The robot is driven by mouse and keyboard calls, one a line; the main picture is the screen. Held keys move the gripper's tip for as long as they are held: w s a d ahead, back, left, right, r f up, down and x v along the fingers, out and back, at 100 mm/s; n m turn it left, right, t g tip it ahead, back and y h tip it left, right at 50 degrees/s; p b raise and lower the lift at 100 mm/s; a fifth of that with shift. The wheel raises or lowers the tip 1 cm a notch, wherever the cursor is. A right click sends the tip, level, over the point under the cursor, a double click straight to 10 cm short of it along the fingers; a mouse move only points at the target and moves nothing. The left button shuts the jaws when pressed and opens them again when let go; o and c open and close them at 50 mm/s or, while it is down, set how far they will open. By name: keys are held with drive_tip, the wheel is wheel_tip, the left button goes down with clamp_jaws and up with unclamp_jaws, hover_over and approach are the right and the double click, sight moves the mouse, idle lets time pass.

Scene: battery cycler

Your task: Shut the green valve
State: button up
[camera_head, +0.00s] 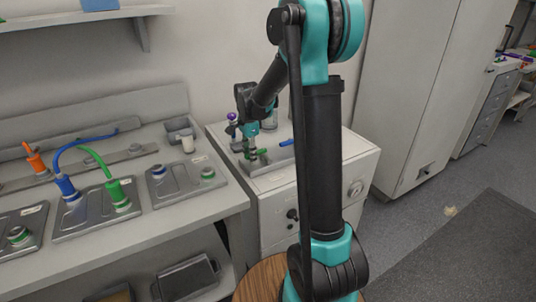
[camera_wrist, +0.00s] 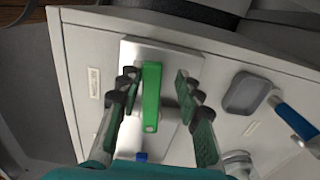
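The green valve shows in the wrist view as a long green lever handle (camera_wrist: 151,100) over a silver plate (camera_wrist: 130,52). My gripper (camera_wrist: 157,82) is open, with one dark-padded finger on each side of the handle. Gaps show between the handle and both fingers, so it is not gripped. In the head view my gripper (camera_head: 250,140) is small and low over the plate (camera_head: 262,164) on the white cabinet. The green there is partly hidden, and I cannot tell handle from finger pads.
A grey dish (camera_wrist: 246,93) and a blue-handled part (camera_wrist: 296,121) lie right of the gripper in the wrist view. A purple-topped part (camera_head: 232,117) stands close to my gripper. The bench at left holds metal trays (camera_head: 92,221) with blue, green and orange connectors.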

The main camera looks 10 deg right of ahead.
drive_tip(key=c, duration=0.3)
drive_tip(key=shift+w, duration=0.2)
idle(0.3)
drive_tip(key=shift+o, duration=1.1)
drive_tip(key=shift+r, duration=0.1)
wheel_tip(320, 180, up, 8)
drive_tip(key=shift+w, duration=0.2)
